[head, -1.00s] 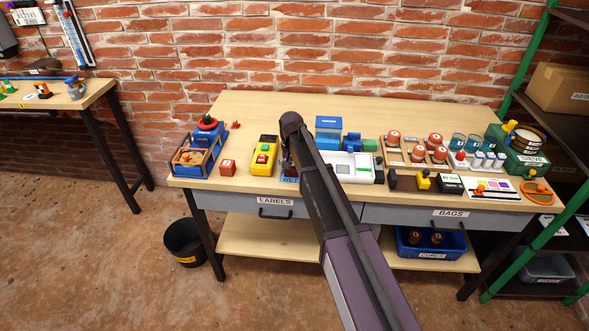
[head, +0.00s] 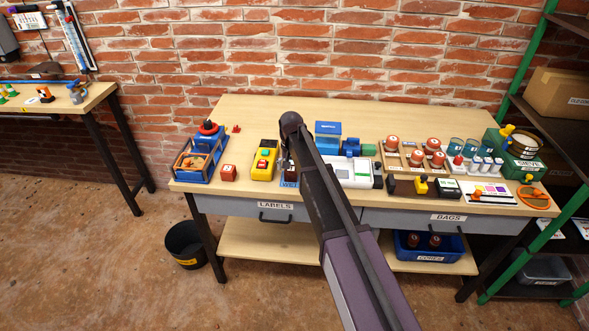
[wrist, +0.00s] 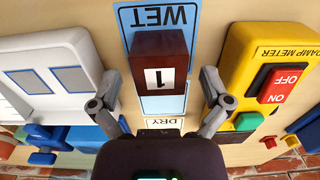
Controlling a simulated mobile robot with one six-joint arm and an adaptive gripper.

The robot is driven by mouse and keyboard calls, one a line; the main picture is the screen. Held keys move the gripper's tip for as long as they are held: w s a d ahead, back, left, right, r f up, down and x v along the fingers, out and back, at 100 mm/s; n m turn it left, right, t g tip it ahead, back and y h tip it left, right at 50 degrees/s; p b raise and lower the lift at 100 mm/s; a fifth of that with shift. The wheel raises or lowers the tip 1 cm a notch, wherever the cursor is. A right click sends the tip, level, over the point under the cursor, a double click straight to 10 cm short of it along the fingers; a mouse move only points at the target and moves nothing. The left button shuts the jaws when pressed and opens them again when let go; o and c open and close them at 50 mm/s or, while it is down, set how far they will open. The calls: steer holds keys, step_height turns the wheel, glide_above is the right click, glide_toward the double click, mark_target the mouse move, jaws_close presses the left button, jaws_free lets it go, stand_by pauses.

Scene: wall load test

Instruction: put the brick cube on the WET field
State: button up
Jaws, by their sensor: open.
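The brick cube (wrist: 160,62), dark red-brown with a white "1" label, shows in the middle of the wrist view. It appears to stand upright on the blue WET field (wrist: 160,14), whose lettering shows just past it; its base contact is hard to see. The DRY label (wrist: 163,122) lies nearer my palm. My gripper (wrist: 160,88) is open, with one finger on each side of the cube and a visible gap to both sides. In the head view the WET field (head: 288,184) shows at the bench's front, and my arm partly hides this spot.
The yellow damp meter (wrist: 262,70) stands close to one finger, and a white device (wrist: 50,68) close to the other.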

step_height(320, 180, up, 10)
steer(key=p, duration=0.9)
stand_by(0.6)
steer(key=s+d, duration=2.4)
steer(key=s, duration=0.1)
steer(key=shift+s, duration=0.4)
